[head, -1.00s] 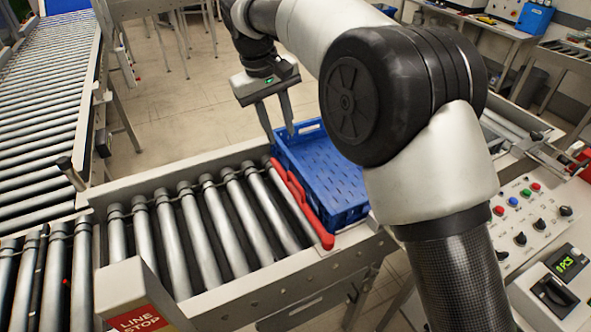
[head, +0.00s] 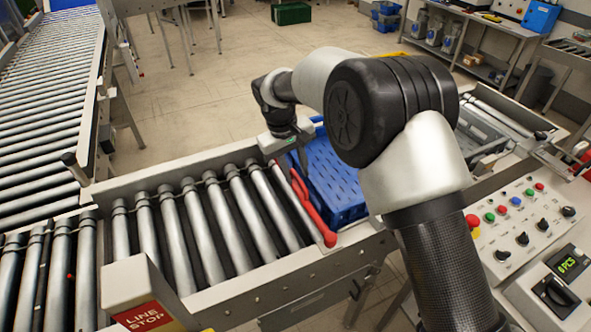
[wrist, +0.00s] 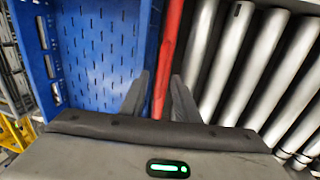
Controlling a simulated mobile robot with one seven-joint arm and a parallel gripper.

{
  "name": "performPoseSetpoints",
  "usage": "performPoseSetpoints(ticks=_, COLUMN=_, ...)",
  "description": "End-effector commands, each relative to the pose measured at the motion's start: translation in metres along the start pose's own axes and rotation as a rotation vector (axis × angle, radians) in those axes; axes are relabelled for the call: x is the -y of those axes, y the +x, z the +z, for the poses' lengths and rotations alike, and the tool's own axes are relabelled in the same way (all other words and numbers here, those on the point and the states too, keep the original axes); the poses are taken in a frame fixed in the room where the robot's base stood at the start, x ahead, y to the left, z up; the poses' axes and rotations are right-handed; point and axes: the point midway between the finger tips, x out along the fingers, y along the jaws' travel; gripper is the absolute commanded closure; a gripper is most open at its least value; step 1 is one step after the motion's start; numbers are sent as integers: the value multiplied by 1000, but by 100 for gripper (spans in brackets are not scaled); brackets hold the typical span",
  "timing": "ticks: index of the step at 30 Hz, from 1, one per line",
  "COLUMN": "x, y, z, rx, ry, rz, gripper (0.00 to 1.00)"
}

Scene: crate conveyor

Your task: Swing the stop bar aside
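The red stop bar (head: 313,213) lies across the conveyor, between the bare rollers and the blue crate (head: 343,190). It also shows in the wrist view (wrist: 170,45), running down between my two fingers. My gripper (head: 300,165) is low at the bar's far end, with its fingers pointing down. In the wrist view my gripper (wrist: 160,95) is open, one finger on each side of the bar. I cannot tell whether either finger touches it. The crate (wrist: 98,45) is close beside the bar and looks empty; my arm hides its right part in the head view.
Bare steel rollers (head: 205,235) fill the conveyor left of the bar. A line stop box (head: 140,295) stands at the front left. A control panel (head: 520,225) with buttons and knobs is at the right. Another roller conveyor (head: 45,110) runs along the far left.

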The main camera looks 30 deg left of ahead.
Motion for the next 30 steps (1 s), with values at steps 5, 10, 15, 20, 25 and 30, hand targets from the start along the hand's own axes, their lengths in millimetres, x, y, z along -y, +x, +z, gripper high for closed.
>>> performPoseSetpoints(ticks=5, x=0, y=0, z=0, rx=0, ry=0, rz=0, gripper=71)
performPoseSetpoints(ticks=10, x=0, y=0, z=0, rx=0, ry=0, rz=0, gripper=95)
performPoseSetpoints(ticks=15, x=0, y=0, z=0, rx=0, ry=0, rz=0, gripper=100)
performPoseSetpoints(ticks=20, x=0, y=0, z=0, rx=-1, ry=-3, rz=0, gripper=100)
performPoseSetpoints(ticks=25, x=7, y=-2, z=0, rx=-8, ry=-36, rz=0, gripper=100)
performPoseSetpoints(ticks=30, x=23, y=-4, z=2, rx=-25, ry=-122, rz=0, gripper=100)
